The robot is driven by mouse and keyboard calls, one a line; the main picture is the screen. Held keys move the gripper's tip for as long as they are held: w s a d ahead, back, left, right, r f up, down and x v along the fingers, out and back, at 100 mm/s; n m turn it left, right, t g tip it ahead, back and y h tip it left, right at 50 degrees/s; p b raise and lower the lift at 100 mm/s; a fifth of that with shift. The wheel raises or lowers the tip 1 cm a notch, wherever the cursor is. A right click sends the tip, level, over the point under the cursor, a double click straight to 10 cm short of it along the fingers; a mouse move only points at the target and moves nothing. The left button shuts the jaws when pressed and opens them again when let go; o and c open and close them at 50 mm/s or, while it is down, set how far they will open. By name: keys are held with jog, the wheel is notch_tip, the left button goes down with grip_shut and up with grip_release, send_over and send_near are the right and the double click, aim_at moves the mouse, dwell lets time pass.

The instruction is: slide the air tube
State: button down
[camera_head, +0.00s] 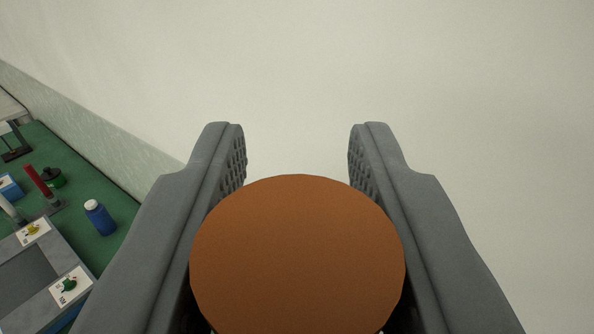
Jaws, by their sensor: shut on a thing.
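My gripper (297,150) fills the lower middle of the head camera view, with one grey finger on each side. Between the fingers is a round brown-orange disc-like end of a thing (297,255). My gripper is shut on it. Only this flat round face shows, so I cannot tell whether it is the air tube or the length of the thing behind it. The face hides what lies directly below it. I cannot make out the glass flume in this view.
A green bench top (100,190) at the left holds a blue bottle (98,216), a red upright rod (38,181), a dark green round object (53,177) and a grey tray-like box (70,252) with picture cards. A pale wall (400,70) fills the background.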

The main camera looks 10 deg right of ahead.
aim_at(298, 318)
jog(key=shift+f, duration=1.8)
jog(key=c, duration=1.1)
grip_release()
jog(key=shift+o, duration=0.2)
jog(key=shift+s, duration=0.1)
jog(key=shift+s+a+r, duration=0.1)
jog(key=shift+s, duration=0.5)
jog(key=s+a, duration=0.3)
jog(key=s, duration=1.2)
jog(key=shift+s, duration=0.35)
jog(key=shift+a, duration=0.1)
